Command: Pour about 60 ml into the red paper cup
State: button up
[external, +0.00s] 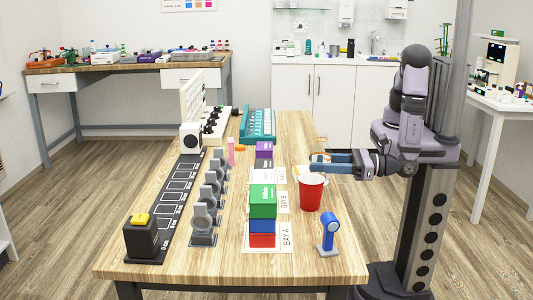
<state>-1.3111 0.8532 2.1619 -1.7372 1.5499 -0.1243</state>
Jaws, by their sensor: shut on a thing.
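The red paper cup (311,194) stands upright on the wooden table, near its right edge. Its inside is too small to read for a liquid level. My gripper (322,157) is just behind and above the cup in the picture, reaching in from the right with blue fingers. It is shut on a small pale and orange thing (319,155), which is too small to identify and partly hidden by the fingers. I cannot tell its tilt or whether it holds liquid. No stream of liquid is visible.
Left of the cup stand green, blue and red boxes (262,202) at the bay labels. A blue device (328,234) stands in front of the cup. Several grey stands (205,215) and a black marked strip (172,198) lie further left.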

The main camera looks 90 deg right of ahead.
jog(key=shift+f, duration=0.5)
jog(key=shift+r+n+p, duration=0.2)
jog(key=shift+n+p, duration=0.1)
jog(key=shift+p, duration=0.2)
